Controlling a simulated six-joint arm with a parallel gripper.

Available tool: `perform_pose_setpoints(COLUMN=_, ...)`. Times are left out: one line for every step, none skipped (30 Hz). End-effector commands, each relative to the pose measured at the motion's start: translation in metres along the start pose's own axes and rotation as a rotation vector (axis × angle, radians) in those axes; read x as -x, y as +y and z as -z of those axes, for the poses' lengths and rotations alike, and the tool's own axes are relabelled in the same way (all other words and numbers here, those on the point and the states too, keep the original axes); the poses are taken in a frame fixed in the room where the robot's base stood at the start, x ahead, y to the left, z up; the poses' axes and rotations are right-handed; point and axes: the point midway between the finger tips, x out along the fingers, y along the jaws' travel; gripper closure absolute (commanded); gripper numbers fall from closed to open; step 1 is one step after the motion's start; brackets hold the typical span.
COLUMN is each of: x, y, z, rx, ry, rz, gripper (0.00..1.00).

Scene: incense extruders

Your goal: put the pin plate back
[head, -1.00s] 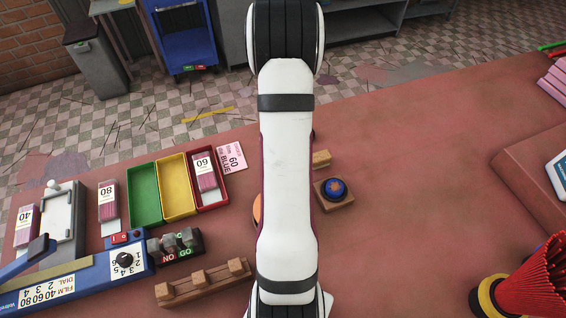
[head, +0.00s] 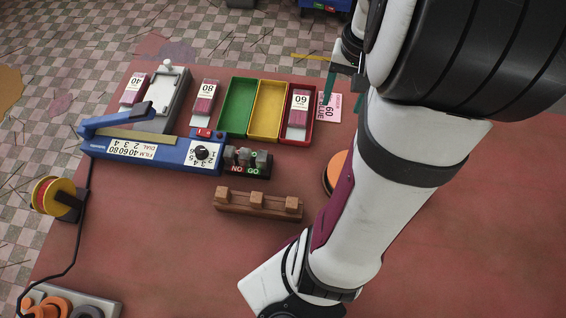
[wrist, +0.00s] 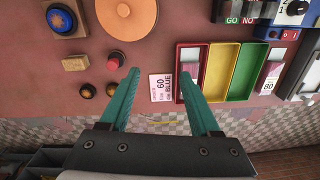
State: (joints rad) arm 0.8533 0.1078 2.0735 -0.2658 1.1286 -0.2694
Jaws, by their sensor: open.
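No part is clearly marked as the pin plate, and I cannot tell which one it is. A round blue piece with an orange-brown centre (wrist: 62,18) sits on a small wooden block at the top left of the wrist view. A flat orange disc (wrist: 127,14) lies to its right, and its edge shows beside my arm in the head view (head: 337,172). My gripper (wrist: 157,73) is open and empty, its teal fingers above the far table edge. A pink "60 BLUE" card (wrist: 162,88) shows between the fingers. My arm hides part of the table.
Green (head: 237,108), yellow (head: 267,110) and red (head: 312,115) trays stand in a row. A blue sealer (head: 150,150), GO/NO GO block (head: 246,160) and wooden rack (head: 258,206) stand nearby. Small knobs, one red (wrist: 116,60), stand left of the card. A grey holder with rings (head: 65,303) is lower left.

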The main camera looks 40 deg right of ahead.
Motion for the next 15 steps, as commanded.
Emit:
perform_pose_setpoints(x=0.013, y=-0.043, z=-0.037, rx=0.086, ry=-0.003, rz=0.016, gripper=0.37)
perform_pose_setpoints(x=0.018, y=-0.064, z=-0.064, rx=0.131, ry=-0.013, rz=0.027, gripper=0.37)
perform_pose_setpoints(x=0.023, y=-0.086, z=-0.102, rx=0.191, ry=-0.028, rz=0.04, gripper=0.37)
perform_pose_setpoints(x=0.025, y=-0.096, z=-0.13, rx=0.233, ry=-0.041, rz=0.049, gripper=0.37)
perform_pose_setpoints(x=0.026, y=-0.103, z=-0.156, rx=0.271, ry=-0.055, rz=0.057, gripper=0.37)
perform_pose_setpoints(x=0.026, y=-0.106, z=-0.187, rx=0.318, ry=-0.072, rz=0.064, gripper=0.37)
perform_pose_setpoints(x=0.025, y=-0.106, z=-0.206, rx=0.347, ry=-0.083, rz=0.068, gripper=0.37)
perform_pose_setpoints(x=0.024, y=-0.105, z=-0.222, rx=0.373, ry=-0.095, rz=0.071, gripper=0.37)
perform_pose_setpoints(x=0.022, y=-0.102, z=-0.237, rx=0.398, ry=-0.106, rz=0.073, gripper=0.37)
perform_pose_setpoints(x=0.021, y=-0.1, z=-0.246, rx=0.412, ry=-0.113, rz=0.074, gripper=0.37)
perform_pose_setpoints(x=0.021, y=-0.099, z=-0.252, rx=0.421, ry=-0.118, rz=0.074, gripper=0.37)
perform_pose_setpoints(x=0.02, y=-0.097, z=-0.256, rx=0.428, ry=-0.122, rz=0.075, gripper=0.37)
perform_pose_setpoints(x=0.019, y=-0.097, z=-0.257, rx=0.429, ry=-0.124, rz=0.074, gripper=0.37)
perform_pose_setpoints(x=0.019, y=-0.097, z=-0.258, rx=0.429, ry=-0.125, rz=0.074, gripper=0.37)
perform_pose_setpoints(x=0.019, y=-0.097, z=-0.257, rx=0.428, ry=-0.125, rz=0.074, gripper=0.37)
